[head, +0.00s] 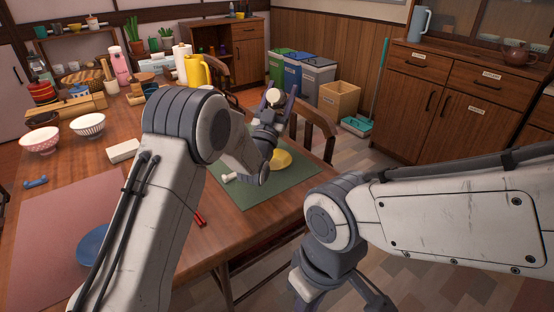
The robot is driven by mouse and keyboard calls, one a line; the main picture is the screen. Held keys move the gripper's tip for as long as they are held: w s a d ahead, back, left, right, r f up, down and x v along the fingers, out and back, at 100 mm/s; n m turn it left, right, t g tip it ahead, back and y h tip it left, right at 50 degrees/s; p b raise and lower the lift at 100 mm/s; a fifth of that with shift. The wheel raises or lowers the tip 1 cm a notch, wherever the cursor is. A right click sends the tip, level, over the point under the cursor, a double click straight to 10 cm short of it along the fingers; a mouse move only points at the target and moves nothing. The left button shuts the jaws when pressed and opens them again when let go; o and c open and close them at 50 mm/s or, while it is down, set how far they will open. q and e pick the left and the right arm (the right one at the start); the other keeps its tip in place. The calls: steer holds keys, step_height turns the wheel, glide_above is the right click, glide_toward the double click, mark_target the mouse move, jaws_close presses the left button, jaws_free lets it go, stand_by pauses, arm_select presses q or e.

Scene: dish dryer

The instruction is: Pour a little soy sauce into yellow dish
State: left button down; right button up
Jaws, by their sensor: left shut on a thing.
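The yellow dish (281,159) sits on the green mat (292,183) at the table's right end, partly hidden by my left wrist. My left gripper (278,104) is raised above and beyond the dish. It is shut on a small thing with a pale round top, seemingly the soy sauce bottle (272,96). The fingers hide most of its body, and I cannot tell its tilt or see any sauce. My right gripper (340,295) hangs low in front of the table, its fingers spread and apparently empty; their tips are partly cut off.
A chair (313,130) stands behind the mat.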

arm_select(q)
steer(key=shift+r+t+h+b, duration=0.3)
steer(key=shift+r+t+b, duration=0.3)
steer(key=shift+t+b, duration=0.15)
stand_by(1.5)
steer(key=shift+r+m, duration=0.3)
steer(key=shift+r, duration=0.1)
stand_by(0.4)
steer(key=g+y+p, duration=0.1)
steer(key=g+p, duration=0.1)
steer(key=p, duration=0.2)
steer(key=shift+f+n+p, duration=0.2)
steer(key=shift+n+p, duration=0.2)
steer(key=shift+s+f+g+y+p, duration=0.1)
steer(key=shift+f+g+y+p, duration=0.2)
steer(key=shift+g+p, duration=0.15)
steer(key=shift+f+b, duration=0.3)
steer(key=shift+f, duration=0.3)
steer(key=shift+g+p, duration=0.3)
steer(key=shift+w+d+f+n+g+y+p, duration=0.15)
steer(key=shift+w+f+g+y+p, duration=0.45)
steer(key=shift+f+g+p, duration=1.1)
steer(key=shift+w+d+f+n+g+y+p, duration=0.2)
steer(key=shift+w+f+g+y+p, duration=0.55)
steer(key=shift+f+p, duration=1)
steer(key=shift+w+d+f+n+g+y+p, duration=0.2)
steer(key=shift+w+f+g+p, duration=0.35)
steer(key=shift+f+g+p, duration=1.3)
